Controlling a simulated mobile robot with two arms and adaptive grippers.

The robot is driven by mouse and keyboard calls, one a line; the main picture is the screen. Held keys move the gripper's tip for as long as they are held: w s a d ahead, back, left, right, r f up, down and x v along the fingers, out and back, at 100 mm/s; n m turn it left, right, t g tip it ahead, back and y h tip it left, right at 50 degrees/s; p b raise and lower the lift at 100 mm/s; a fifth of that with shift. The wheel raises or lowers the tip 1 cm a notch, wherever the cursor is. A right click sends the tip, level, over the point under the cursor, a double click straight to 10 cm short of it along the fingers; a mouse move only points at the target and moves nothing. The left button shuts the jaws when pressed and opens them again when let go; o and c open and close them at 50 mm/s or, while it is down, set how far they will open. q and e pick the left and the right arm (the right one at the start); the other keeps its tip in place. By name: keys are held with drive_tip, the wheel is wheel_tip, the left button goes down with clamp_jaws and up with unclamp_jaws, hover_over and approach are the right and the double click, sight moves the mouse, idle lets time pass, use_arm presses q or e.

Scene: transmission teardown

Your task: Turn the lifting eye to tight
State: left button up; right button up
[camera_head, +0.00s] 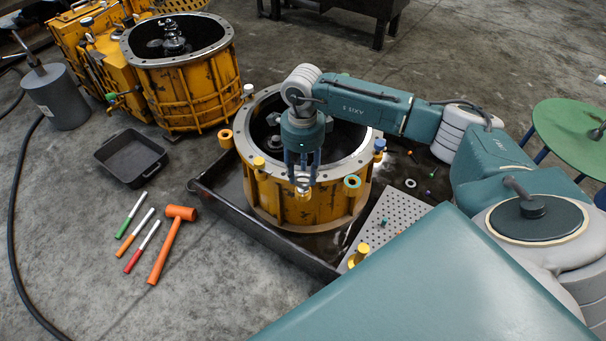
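My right gripper (303,180) points straight down at the near rim of the orange transmission housing (284,208). Its two blue fingers stand apart. A small pale, yellowish piece (303,187), which looks like a lifting eye, shows at the fingertips. I cannot tell whether the fingers press on it or only stand around it. A teal ring (352,183) stands at the rim to the right of the gripper, and an orange ring (225,137) is on the left side. Which of these is the lifting eye meant is not clear. My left gripper is not in view.
The housing stands in a dark tray (225,204) with a perforated plate (392,222) at its right. A second orange housing (190,85) stands behind. An orange mallet (170,245), several markers and a black bin (131,158) lie on the open floor at left.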

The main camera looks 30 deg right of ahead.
sight(303, 175)
wheel_tip(303, 175, up, 8)
drive_tip(key=shift+r, duration=0.1)
idle(0.6)
